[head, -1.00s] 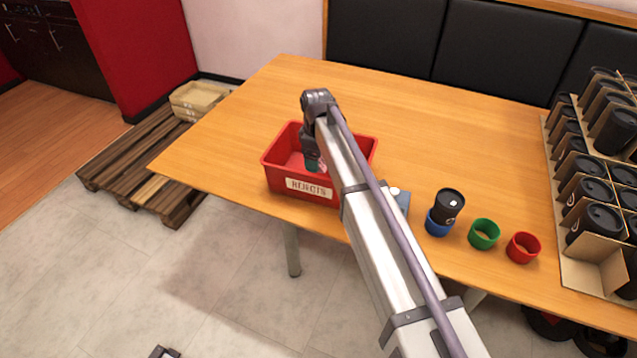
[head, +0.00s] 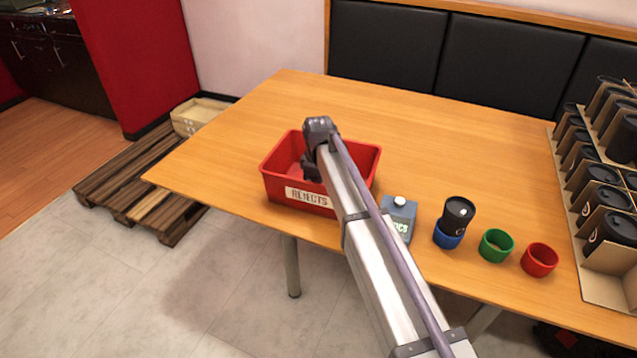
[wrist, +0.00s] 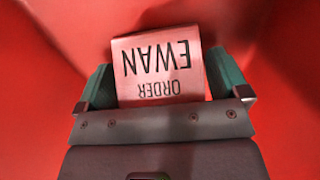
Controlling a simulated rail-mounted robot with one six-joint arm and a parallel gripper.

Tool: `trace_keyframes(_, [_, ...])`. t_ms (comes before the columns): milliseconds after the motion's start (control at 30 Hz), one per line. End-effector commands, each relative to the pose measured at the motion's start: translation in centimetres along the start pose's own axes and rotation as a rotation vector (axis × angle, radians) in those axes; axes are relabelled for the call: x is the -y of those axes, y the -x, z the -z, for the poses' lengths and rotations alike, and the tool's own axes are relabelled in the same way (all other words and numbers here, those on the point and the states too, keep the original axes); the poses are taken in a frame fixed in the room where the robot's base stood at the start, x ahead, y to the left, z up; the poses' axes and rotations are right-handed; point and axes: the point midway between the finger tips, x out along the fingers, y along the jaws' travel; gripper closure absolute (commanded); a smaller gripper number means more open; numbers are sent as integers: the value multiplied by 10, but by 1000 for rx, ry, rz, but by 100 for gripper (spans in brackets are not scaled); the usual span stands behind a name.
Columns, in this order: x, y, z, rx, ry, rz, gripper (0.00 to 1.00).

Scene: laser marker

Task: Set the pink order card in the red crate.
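The pink order card (wrist: 160,68), printed "ORDER EWAN", appears upside down in the wrist view. In the head view, my gripper (head: 311,172) is down inside the red crate (head: 285,188), which has a "REJECTS" label and stands near the table's front edge. Red crate surfaces fill the wrist view's background. The card is hidden in the head view. I cannot tell whether it touches the crate's floor.
A cardboard rack (head: 600,262) of black cups is at far right. The table's back is clear.

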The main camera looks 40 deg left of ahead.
Motion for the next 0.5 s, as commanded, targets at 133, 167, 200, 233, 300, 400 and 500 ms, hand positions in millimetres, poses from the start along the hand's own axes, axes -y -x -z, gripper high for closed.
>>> trace_keyframes(133, [0, 0, 0, 0, 0, 0, 0])
trace_keyframes(167, [0, 0, 0, 0, 0, 0, 0])
trace_keyframes(200, [0, 0, 0, 0, 0, 0, 0])
trace_keyframes(233, [0, 0, 0, 0, 0, 0, 0])
trace_keyframes(300, [0, 2, 0, 0, 0, 0, 0])
trace_keyframes(400, [0, 12, 0, 0, 0, 0, 0])
trace_keyframes(500, [0, 31, 0, 0, 0, 0, 0])
